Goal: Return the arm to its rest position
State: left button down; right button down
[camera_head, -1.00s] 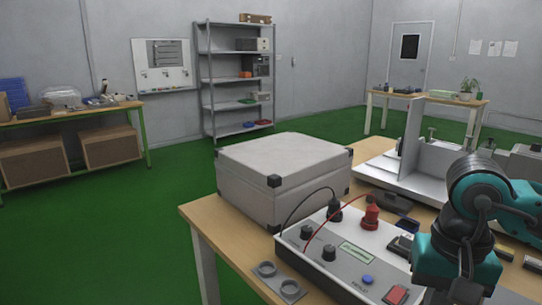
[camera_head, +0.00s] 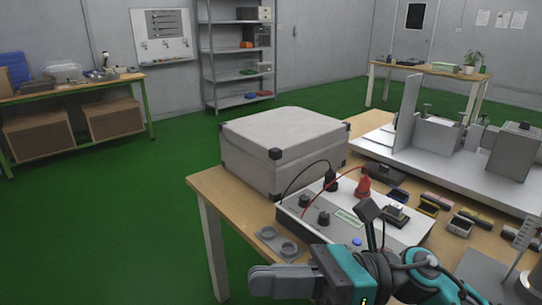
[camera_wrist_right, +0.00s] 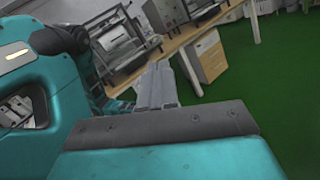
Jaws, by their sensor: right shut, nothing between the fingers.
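My right arm with its teal and black links comes in at the bottom right of the head view. My right gripper (camera_head: 283,281) points left, in front of the table's near edge, with its grey fingers together and nothing between them. The right wrist view shows the grey fingers (camera_wrist_right: 158,84) past the teal wrist housing, with the green floor and furniture behind. My left gripper is not in view.
On the wooden table (camera_head: 212,182) stand a grey case (camera_head: 285,140), a test box with red and black plugs (camera_head: 345,215), small coloured parts and a grey fixture (camera_head: 440,140). A two-ring holder (camera_head: 278,243) lies near the front edge. Green floor (camera_head: 110,220) is clear at left.

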jog(key=w+d+f+m+t+h+p, duration=0.1)
jog(key=w+d+f+m+t+h, duration=0.3)
jog(key=m+t, duration=0.9)
jog(key=w+d+f+m+t+h+p, duration=0.2)
jog(key=w+d+m+t+h, duration=0.25)
jog(key=m, duration=1.35)
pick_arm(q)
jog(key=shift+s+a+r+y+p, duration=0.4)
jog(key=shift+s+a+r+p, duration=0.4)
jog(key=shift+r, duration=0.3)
pick_arm(e)
jog(key=s+d+f+m+g+h, duration=0.1)
jog(key=s+d+f+m+h, duration=0.2)
jog(key=f+m, duration=0.3)
jog(key=s+d+f+m+g+h, duration=0.2)
jog(key=s+d+f+m+h, duration=0.1)
jog(key=f+m, duration=0.3)
jog(key=s+d+f+m+g+h, duration=0.1)
jog(key=s+d+f+m+h, duration=0.2)
jog(key=f+m, duration=0.3)
notch_tip(320, 180, down, 4)
jog(key=shift+s+f, duration=0.1)
jog(key=shift+s, duration=0.8)
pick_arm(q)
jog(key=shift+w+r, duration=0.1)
